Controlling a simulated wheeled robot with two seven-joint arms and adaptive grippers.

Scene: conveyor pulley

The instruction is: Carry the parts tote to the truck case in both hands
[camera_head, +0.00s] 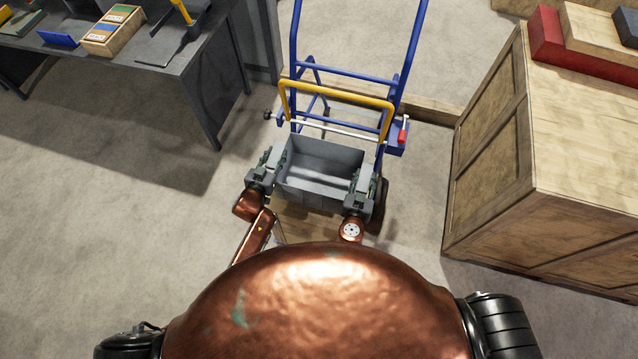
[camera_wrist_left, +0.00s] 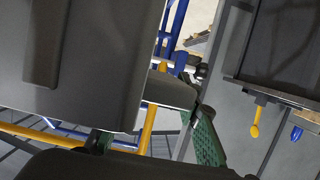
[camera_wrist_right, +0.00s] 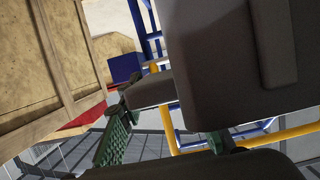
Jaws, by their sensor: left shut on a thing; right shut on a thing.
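The parts tote (camera_head: 312,190) is a grey open box, empty as far as I can see, in front of a blue hand truck (camera_head: 350,75). My left gripper (camera_head: 266,168) is shut on the tote's left end and my right gripper (camera_head: 367,188) on its right end. The tote looks about level; I cannot tell its height. Green finger parts show in the left wrist view (camera_wrist_left: 207,140) and the right wrist view (camera_wrist_right: 113,138). The handles inside the jaws are hidden. I cannot pick out the truck case for certain.
A yellow bar (camera_head: 335,90) crosses the hand truck, and a small blue box with a red part (camera_head: 397,150) is at its right. A large wooden crate (camera_head: 490,150) stands close on the right. A grey workbench (camera_head: 190,75) stands at left. Floor between bench and tote is clear.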

